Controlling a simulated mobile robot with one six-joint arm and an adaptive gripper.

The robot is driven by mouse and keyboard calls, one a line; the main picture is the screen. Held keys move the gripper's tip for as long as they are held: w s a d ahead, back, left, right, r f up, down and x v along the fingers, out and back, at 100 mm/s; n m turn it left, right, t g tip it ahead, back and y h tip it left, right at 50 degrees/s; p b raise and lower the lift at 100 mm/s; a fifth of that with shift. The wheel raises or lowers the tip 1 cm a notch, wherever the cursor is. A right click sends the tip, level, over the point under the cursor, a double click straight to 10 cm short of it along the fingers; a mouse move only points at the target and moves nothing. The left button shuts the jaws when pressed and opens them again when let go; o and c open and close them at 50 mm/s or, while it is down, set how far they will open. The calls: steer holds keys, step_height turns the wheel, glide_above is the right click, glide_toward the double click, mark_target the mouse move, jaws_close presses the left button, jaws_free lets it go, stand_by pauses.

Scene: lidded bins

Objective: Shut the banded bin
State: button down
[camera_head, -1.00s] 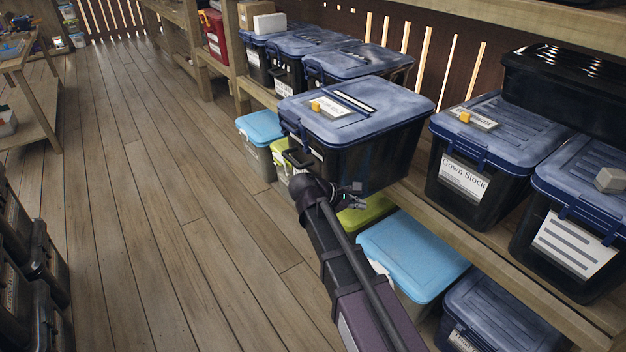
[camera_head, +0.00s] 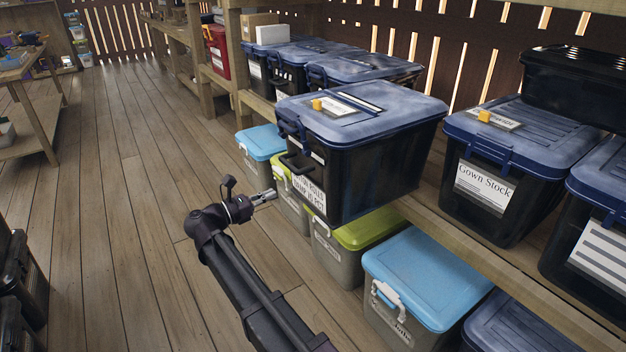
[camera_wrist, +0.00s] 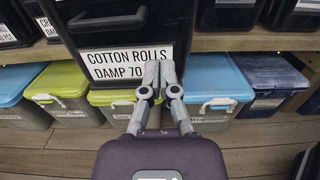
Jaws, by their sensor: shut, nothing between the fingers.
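A large black bin with a blue lid (camera_head: 362,112) juts out from the shelf in the head view. A dark band with a pale strip crosses its lid, with a yellow block and a tag on top. The lid lies over the bin; I cannot tell if it is fully seated. Its front has a black handle and a label (camera_wrist: 128,63) reading "COTTON ROLLS DAMP 70" in the wrist view. My gripper (camera_head: 268,195) is shut and empty, in front of and below the bin's front. In the wrist view its fingertips (camera_wrist: 158,68) overlap the label's right part; contact cannot be told.
A Gown Stock bin (camera_head: 520,170) and a bin with a striped label (camera_head: 603,250) stand to the right on the shelf. Blue-lidded (camera_head: 428,275) and green-lidded bins (camera_head: 368,229) sit below. Open wooden floor (camera_head: 130,190) lies left. Black bins stand at the lower left.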

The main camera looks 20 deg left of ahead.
mark_target(319, 173)
steer(key=shift+w+d, duration=0.1)
steer(key=x, duration=1.4)
steer(key=shift+p, duration=0.4)
stand_by(0.4)
